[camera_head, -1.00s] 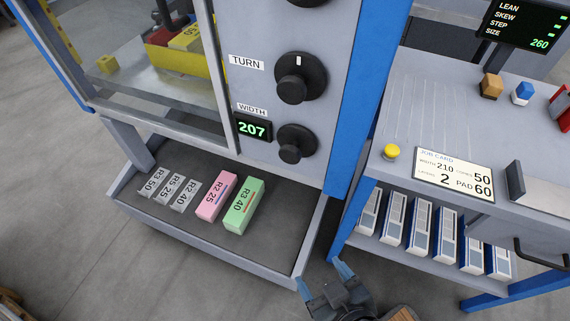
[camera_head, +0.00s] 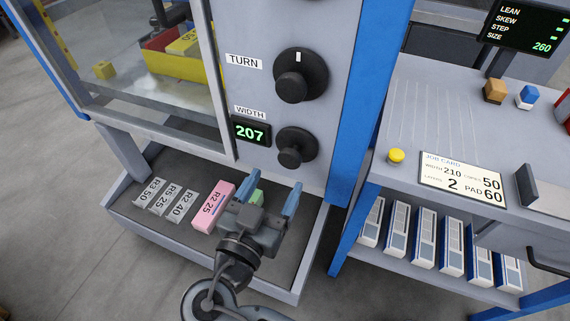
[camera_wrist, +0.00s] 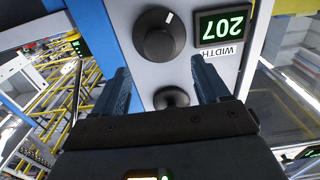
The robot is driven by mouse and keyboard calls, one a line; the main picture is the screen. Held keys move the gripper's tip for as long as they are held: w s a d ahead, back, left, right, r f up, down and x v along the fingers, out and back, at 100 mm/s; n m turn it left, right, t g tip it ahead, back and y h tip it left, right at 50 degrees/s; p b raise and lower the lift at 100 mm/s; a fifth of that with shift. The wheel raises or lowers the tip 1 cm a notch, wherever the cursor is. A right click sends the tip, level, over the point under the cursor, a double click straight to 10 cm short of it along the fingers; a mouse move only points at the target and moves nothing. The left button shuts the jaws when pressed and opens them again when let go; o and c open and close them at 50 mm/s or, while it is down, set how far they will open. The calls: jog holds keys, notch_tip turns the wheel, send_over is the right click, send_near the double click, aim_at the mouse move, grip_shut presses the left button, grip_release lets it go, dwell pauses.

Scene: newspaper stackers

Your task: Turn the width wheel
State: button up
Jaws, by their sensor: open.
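The width wheel (camera_head: 296,147) is a black round wheel with a raised knob, on the grey machine panel. Its display (camera_head: 251,131) beside it reads 207 in green. My gripper (camera_head: 265,188) is open and empty, below the wheel and over the tray, apart from the wheel. In the wrist view, which is upside down, the width wheel (camera_wrist: 160,36) shows beyond my open fingers (camera_wrist: 160,68), left of the display (camera_wrist: 222,25). The job card (camera_head: 462,178) gives width 210.
The larger TURN wheel (camera_head: 300,75) sits above. The tray (camera_head: 135,220) holds grey blocks (camera_head: 165,199), a pink block (camera_head: 212,206) and a green block (camera_head: 256,197) mostly hidden by my gripper. A blue post (camera_head: 357,120) and side table (camera_head: 440,110) stand to the right.

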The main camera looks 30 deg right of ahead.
aim_at(288, 160)
jog(key=x, duration=0.6)
jog(key=c, duration=1)
jog(key=shift+a+n+p, duration=0.1)
jog(key=shift+n+p, duration=0.3)
jog(key=shift+n, duration=1.1)
jog(key=o, duration=1)
